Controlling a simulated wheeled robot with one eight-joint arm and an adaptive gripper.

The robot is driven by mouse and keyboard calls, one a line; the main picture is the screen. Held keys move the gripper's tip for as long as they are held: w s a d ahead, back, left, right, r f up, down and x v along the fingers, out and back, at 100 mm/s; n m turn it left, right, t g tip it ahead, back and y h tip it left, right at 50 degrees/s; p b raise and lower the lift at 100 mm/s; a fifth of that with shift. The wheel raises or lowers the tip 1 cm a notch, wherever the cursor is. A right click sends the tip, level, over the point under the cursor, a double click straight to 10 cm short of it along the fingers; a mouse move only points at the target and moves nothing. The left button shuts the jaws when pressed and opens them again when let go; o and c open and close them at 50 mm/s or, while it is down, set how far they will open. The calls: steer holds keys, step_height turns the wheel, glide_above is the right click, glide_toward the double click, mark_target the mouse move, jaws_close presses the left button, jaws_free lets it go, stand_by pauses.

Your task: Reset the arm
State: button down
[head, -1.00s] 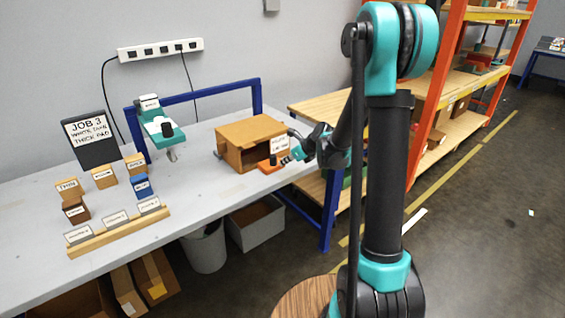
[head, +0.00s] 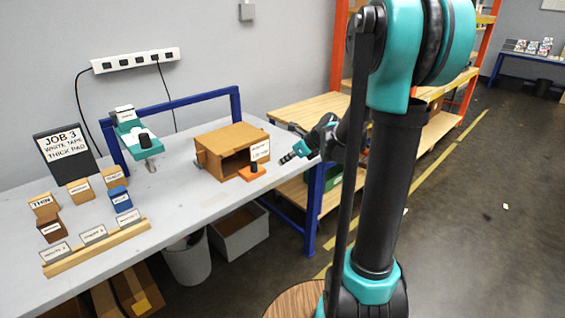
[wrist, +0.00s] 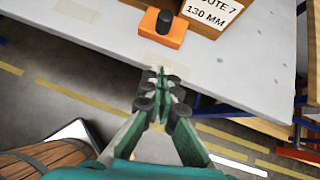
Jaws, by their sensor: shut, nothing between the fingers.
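The orange block (wrist: 163,29) also shows in the wrist view, beyond the fingertips, beside a label reading 130 MM (wrist: 212,10).
A teal plotter-like device (head: 139,143), a JOB 3 sign (head: 64,155) and several small labelled blocks stand on the bench's left part. A blue frame (head: 237,103) rises behind. Wooden shelves (head: 300,115) stand to the right. Bins (head: 240,232) sit under the bench. Open floor lies at the right.

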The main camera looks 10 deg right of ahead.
steer(key=shift+s, duration=0.1)
steer(key=s+d+f+n+h, duration=0.2)
steer(key=s+f+n, duration=0.1)
steer(key=s+n, duration=0.6)
steer(key=s+d+f+n+g+h, duration=0.1)
steer(key=s+d+f+n+h, duration=0.1)
steer(key=s+n, duration=0.6)
steer(key=s+d+f+n+g+h, duration=0.1)
steer(key=s+d+f+n+h, duration=0.1)
steer(key=s+n, duration=0.7)
steer(key=shift+s+d+f+n+h, duration=0.3)
steer(key=shift+d+f, duration=0.6)
steer(key=shift+d, duration=0.3)
